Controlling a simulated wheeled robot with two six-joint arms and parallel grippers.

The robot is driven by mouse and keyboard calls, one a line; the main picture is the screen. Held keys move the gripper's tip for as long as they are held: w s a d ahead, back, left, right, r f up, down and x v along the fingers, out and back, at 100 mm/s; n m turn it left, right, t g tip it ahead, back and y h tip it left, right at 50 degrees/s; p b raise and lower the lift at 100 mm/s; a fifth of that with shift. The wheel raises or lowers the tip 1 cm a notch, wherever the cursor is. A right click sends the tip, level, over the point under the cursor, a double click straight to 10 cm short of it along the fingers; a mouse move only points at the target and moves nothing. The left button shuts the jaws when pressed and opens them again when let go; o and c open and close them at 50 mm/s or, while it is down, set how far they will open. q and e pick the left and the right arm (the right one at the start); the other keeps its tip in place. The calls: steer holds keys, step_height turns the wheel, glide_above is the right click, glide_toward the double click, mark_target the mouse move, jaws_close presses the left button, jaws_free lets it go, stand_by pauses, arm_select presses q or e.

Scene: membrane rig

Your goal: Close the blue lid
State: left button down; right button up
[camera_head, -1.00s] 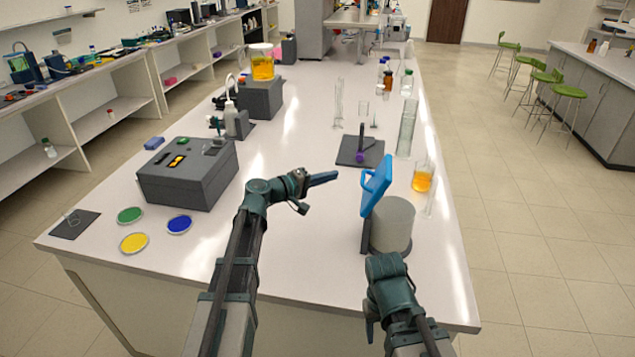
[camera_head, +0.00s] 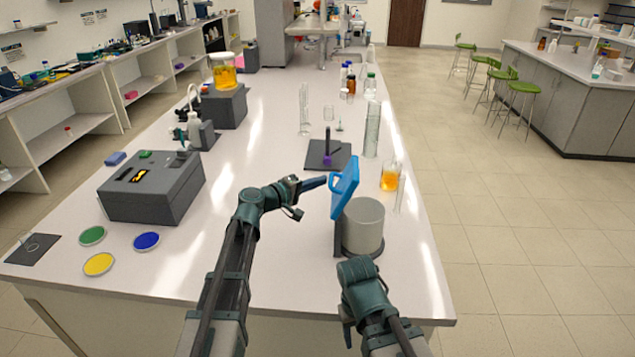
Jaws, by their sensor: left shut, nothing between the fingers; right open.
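The blue lid (camera_head: 346,188) is a flat plate with a frame-like handle, tipped up nearly on edge above a grey cylinder (camera_head: 363,227). It stands open along the cylinder's left side, by a dark upright on the base. My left gripper (camera_head: 318,183) is shut and empty, its fingertips just left of the lid's handle; I cannot tell if they touch. My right gripper (camera_head: 347,337) is low in front of the cylinder, mostly hidden behind its own wrist; it is open and holds nothing visible.
A grey box (camera_head: 152,187) and yellow (camera_head: 98,264), green (camera_head: 92,235) and blue (camera_head: 146,241) discs lie to the left. A beaker of orange liquid (camera_head: 390,177) stands right of the lid. A dark stand (camera_head: 328,157) is behind it.

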mark_target(346, 177)
arm_select(q)
steer(key=shift+d+r+p, duration=0.35)
steer(key=shift+d+p, duration=0.1)
steer(key=shift+p, duration=0.3)
steer(key=d+m+y+p, duration=0.1)
steer(key=p, duration=0.1)
steer(key=d+r+m+g+y+p, duration=0.1)
steer(key=d+p, duration=0.1)
steer(key=d+m+y+p, duration=0.1)
steer(key=p, duration=0.1)
steer(key=shift+d+r+g+y+p, duration=0.2)
steer(key=shift+d+g+y+p, duration=0.1)
steer(key=shift+d+g+p, duration=0.1)
steer(key=d+f+m+y, duration=0.2)
steer(key=d+f+y, duration=0.1)
steer(key=d, duration=0.4)
steer(key=shift+d+f+g+y+p, duration=0.3)
steer(key=shift+g+y+p, duration=0.1)
steer(key=shift+r, duration=0.15)
